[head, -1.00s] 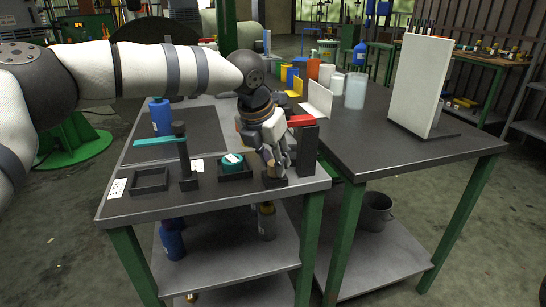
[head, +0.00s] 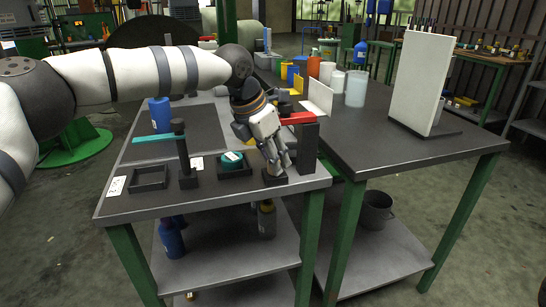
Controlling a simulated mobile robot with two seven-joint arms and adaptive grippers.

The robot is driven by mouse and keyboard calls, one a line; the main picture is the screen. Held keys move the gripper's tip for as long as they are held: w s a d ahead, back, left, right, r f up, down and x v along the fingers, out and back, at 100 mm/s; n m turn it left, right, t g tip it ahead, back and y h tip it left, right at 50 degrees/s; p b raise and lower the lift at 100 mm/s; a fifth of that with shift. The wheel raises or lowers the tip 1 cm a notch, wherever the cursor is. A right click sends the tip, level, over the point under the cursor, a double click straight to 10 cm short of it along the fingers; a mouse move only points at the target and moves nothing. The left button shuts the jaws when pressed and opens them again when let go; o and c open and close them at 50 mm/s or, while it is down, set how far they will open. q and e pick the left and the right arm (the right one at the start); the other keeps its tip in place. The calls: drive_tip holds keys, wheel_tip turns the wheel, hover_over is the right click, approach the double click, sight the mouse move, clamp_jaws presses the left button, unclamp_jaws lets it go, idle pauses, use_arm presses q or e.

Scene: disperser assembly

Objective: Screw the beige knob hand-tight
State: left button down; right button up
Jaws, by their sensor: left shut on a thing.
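My left gripper (head: 276,167) points down at the front right of the near table, its fingers shut on the beige knob. The fingers hide most or all of the knob, so its seating and tilt cannot be told. Directly below the fingertips is a small black square base (head: 275,180) on the tabletop. My right gripper is not in view.
Right beside the gripper stands a black post with a red arm (head: 298,118). To its left are a tray with a teal round part (head: 232,158), a black post with a teal bar (head: 158,139), and an empty black tray (head: 149,179). A white panel (head: 420,85) stands farther right.

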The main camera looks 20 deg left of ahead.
use_arm(q)
drive_tip(key=c, duration=1.3)
unclamp_jaws()
drive_tip(key=v, duration=1.2)
drive_tip(key=shift+d, duration=0.1)
